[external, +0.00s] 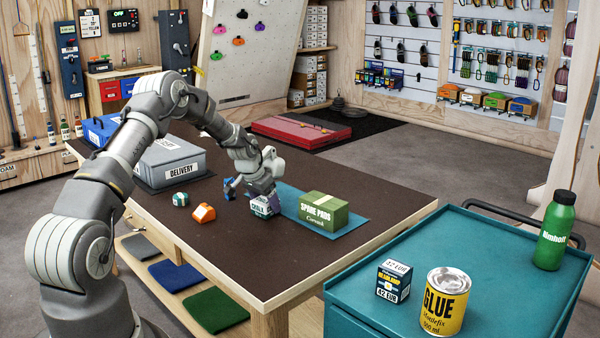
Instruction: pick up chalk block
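The chalk block (262,207) is a small white and dark green box with lettering on its front. It is on the dark brown table top, at the left edge of a teal mat (290,205). My gripper (252,190) is low over the table, right at the block's upper side. A blue finger part shows to the upper left of the block. The other finger is not clear, and the gripper and the block overlap in this view. I cannot tell whether the fingers touch the block or grip it.
A grey delivery case (172,162) is behind. A teal cart (500,240) stands at right.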

